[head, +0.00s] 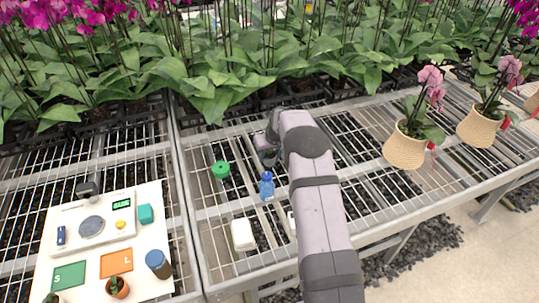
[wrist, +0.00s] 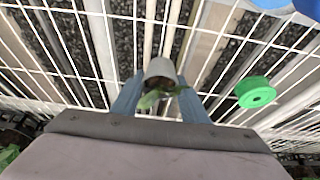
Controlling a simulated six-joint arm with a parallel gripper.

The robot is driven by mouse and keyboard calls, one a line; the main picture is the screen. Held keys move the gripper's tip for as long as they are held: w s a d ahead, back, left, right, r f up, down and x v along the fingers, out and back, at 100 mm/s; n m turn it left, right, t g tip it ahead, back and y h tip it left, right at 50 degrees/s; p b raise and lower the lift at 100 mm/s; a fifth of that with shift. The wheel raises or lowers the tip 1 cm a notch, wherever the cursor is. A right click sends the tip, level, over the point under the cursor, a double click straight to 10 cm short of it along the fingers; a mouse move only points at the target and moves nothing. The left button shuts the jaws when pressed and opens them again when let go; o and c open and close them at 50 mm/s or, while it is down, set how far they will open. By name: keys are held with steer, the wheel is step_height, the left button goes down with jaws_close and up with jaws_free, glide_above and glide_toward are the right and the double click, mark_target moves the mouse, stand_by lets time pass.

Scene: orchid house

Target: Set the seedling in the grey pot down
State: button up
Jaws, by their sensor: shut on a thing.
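My gripper (wrist: 160,98) is shut on the grey pot (wrist: 160,68), with one blue-grey finger on each side of it. The green leaves of the seedling (wrist: 152,99) show at the pot's near side in the wrist view. The white wire bench (wrist: 122,35) lies beyond the pot; whether the pot touches it, I cannot tell. In the head view my gripper (head: 267,146) is over the wire bench (head: 235,205), behind the blue bottle, and my arm hides part of it.
A green spool (head: 220,169) and a blue bottle (head: 266,186) stand close by. A white box (head: 243,234) stands nearer. A white board (head: 75,219) at left holds a scale (head: 92,228), an orange mat (head: 117,262), a green mat (head: 69,276) and a terracotta pot (head: 118,288). Basket orchids (head: 404,150) stand right.

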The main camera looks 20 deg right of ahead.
steer(key=shift+f, duration=0.2)
steer(key=o, duration=1.1)
steer(key=shift+r, duration=0.1)
steer(key=shift+s+r, duration=0.15)
steer(key=shift+r, duration=0.5)
steer(key=b+v, duration=0.2)
steer(key=v, duration=0.9)
